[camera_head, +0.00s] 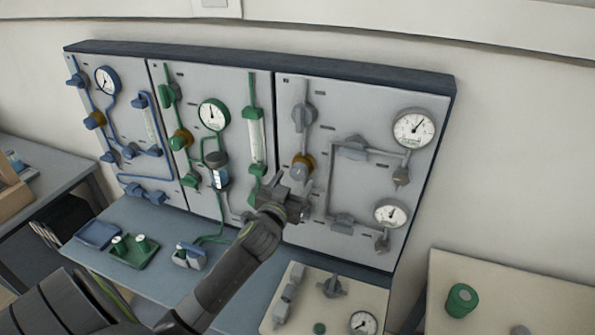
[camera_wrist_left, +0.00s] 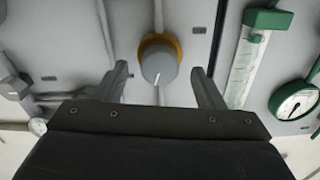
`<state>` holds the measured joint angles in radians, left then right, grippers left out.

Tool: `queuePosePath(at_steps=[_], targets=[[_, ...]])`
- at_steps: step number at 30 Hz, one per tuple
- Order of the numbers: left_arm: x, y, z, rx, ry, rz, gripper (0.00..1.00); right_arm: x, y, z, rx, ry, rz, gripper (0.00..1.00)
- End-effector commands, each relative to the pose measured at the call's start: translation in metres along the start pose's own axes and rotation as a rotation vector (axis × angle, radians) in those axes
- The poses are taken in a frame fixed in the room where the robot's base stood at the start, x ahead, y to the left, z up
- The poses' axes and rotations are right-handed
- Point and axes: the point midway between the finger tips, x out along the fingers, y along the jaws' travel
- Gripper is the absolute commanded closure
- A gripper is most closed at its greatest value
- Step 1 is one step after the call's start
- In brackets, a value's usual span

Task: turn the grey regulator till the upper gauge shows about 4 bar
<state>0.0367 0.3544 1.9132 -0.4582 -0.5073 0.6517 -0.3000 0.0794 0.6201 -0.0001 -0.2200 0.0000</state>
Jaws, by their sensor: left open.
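The grey regulator (camera_head: 301,169) is a round grey knob on a brass-coloured collar, on the right-hand grey panel. In the left wrist view the knob (camera_wrist_left: 158,66) has a white mark pointing down in the picture. My left gripper (camera_head: 290,182) is open just in front of and below it. In the wrist view the two fingers (camera_wrist_left: 162,85) stand on either side of the knob, with gaps; I cannot tell how deep they reach around it. The upper gauge (camera_head: 413,128) has a white face and a needle pointing up and right; its numbers are too small to read. My right gripper is out of view.
A lower gauge (camera_head: 390,213) and grey valves share this panel. The green panel (camera_head: 226,82) and blue panel (camera_head: 118,65) lie to the left. Below is a blue-grey bench (camera_head: 140,275) with trays and a pale board (camera_head: 298,318) with fittings. A green cylinder (camera_head: 462,299) stands right.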

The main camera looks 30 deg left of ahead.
Motion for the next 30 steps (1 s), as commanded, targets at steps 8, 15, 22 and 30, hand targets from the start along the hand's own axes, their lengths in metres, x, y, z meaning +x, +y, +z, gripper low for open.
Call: queuePosePath(at_steps=[8,15,22,30], targets=[[0.030,0.000,-0.001,0.000,0.000,0.000,0.37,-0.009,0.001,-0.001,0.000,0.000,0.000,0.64],[0.036,0.000,0.000,0.000,0.000,0.000,0.37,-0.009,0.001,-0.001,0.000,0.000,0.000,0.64],[0.036,0.000,0.000,0.000,0.000,0.000,0.44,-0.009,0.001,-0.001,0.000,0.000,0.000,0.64],[0.036,0.000,0.000,0.000,0.000,0.000,0.79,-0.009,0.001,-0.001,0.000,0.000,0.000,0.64]])
